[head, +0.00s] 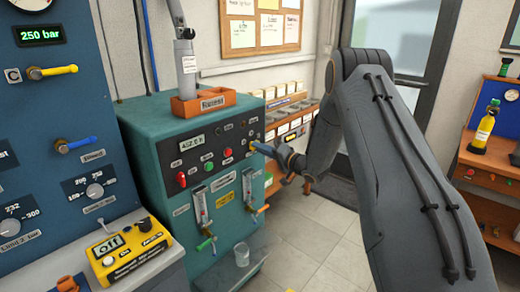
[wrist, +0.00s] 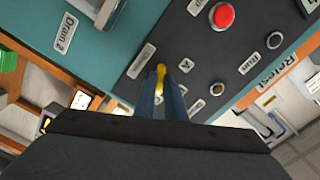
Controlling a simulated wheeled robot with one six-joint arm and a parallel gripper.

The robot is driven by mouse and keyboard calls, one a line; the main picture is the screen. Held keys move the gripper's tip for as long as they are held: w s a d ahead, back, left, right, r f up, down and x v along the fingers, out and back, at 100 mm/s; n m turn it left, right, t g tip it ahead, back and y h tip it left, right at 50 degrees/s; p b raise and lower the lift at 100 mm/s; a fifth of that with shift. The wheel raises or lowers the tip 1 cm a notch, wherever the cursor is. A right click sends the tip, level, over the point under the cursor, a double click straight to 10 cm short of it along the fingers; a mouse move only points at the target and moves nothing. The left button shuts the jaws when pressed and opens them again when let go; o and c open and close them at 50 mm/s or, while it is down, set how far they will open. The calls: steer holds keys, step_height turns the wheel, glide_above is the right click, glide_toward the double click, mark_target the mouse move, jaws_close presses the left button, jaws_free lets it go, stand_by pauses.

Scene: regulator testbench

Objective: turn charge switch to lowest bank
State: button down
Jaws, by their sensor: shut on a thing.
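A yellow switch handle (wrist: 160,78) sits on the dark panel of the teal testbench (head: 155,140). My gripper (wrist: 168,98) is shut on it, with its blue fingers on either side. In the head view my gripper (head: 268,150) reaches the panel's right edge from the right, and a little of the yellow switch (head: 252,147) shows at its tip. A small label marked A (wrist: 186,66) is beside the switch. The long label (wrist: 141,60) next to it is too blurred to read. The lower part of the handle is hidden between the fingers.
A red button (wrist: 222,15) and several small labels share the panel. A yellow box (head: 130,252) stands at the left. Open floor (head: 320,250) lies right of the bench.

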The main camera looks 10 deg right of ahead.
steer(key=shift+d+r, duration=0.1)
steer(key=c, duration=1.8)
jaws_free()
steer(key=b+v, duration=0.1)
steer(key=v, duration=0.6)
steer(key=shift+s+d, duration=0.25)
